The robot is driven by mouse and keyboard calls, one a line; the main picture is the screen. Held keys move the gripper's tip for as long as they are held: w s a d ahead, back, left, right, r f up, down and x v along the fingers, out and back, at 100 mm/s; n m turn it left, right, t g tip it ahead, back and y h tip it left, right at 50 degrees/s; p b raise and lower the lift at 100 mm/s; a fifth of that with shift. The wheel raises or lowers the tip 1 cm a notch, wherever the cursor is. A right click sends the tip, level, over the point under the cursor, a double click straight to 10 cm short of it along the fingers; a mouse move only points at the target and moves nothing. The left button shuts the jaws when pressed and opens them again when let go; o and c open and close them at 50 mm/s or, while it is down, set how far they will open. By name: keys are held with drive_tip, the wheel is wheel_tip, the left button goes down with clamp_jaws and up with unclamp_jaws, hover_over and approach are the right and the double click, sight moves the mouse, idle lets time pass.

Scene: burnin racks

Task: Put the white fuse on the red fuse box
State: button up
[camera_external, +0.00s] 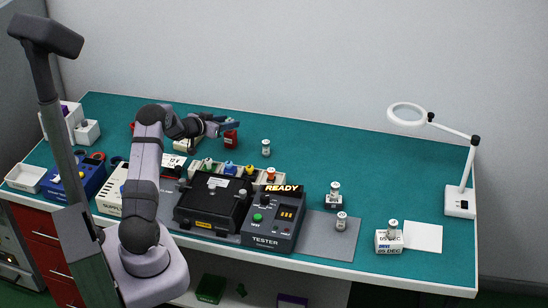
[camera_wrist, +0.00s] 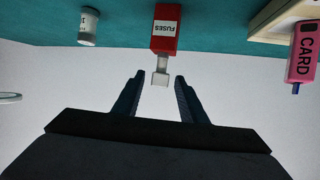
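The red fuse box (camera_external: 231,139) stands at the back of the bench in the external view. In the wrist view the box (camera_wrist: 165,28), labelled FUSES, appears upside down. A small whitish block, which looks like the white fuse (camera_wrist: 162,77), sits at the box's top end, joined by a narrower pale part. My gripper (camera_wrist: 158,82) is open, its dark fingers on either side of the block with gaps on both sides. In the external view my gripper (camera_external: 232,126) is just above the box, and the fuse is hard to make out there.
A white cylinder (camera_external: 266,148) stands right of the box; it also shows in the wrist view (camera_wrist: 88,27). A pink CARD item (camera_wrist: 304,52) is beside a cream tray. Black case (camera_external: 212,204) and tester (camera_external: 272,220) stand in front. The back right bench is clear.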

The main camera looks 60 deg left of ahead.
drive_tip(key=b+v, duration=0.3)
drive_tip(key=v, duration=0.7)
drive_tip(key=shift+b, duration=0.4)
drive_tip(key=shift+s+d, duration=0.1)
drive_tip(key=w+d+r+n+g+h+p, duration=0.1)
drive_tip(key=d+n+g+h+p, duration=0.6)
drive_tip(key=d, duration=2.3)
drive_tip(key=s+d+m+h, duration=0.1)
drive_tip(key=s+d, duration=0.1)
drive_tip(key=d, duration=0.2)
drive_tip(key=s+d+f+m+g+h+b, duration=0.1)
drive_tip(key=s+d+h, duration=0.1)
drive_tip(key=s+d, duration=0.1)
drive_tip(key=s+d+f+m+h+b, duration=0.1)
drive_tip(key=s+d, duration=0.1)
drive_tip(key=d, duration=0.2)
drive_tip(key=shift+s+d+f+m, duration=0.15)
drive_tip(key=shift+d+f+m, duration=0.05)
drive_tip(key=shift+d+m, duration=0.1)
drive_tip(key=s+d+f+m+g+y+b, duration=0.1)
drive_tip(key=s+d+f+m+g+y, duration=0.1)
drive_tip(key=s+f+m+y, duration=0.1)
drive_tip(key=s+d+f+m+g+y+b, duration=0.1)
drive_tip(key=s+d+f+m+g+y, duration=0.1)
drive_tip(key=s+m, duration=0.3)
drive_tip(key=shift+s+f+g+y, duration=0.3)
drive_tip(key=shift+s+f+y, duration=0.2)
drive_tip(key=shift+s+f, duration=0.7)
drive_tip(key=shift+s+r, duration=0.25)
drive_tip(key=shift+r, duration=0.05)
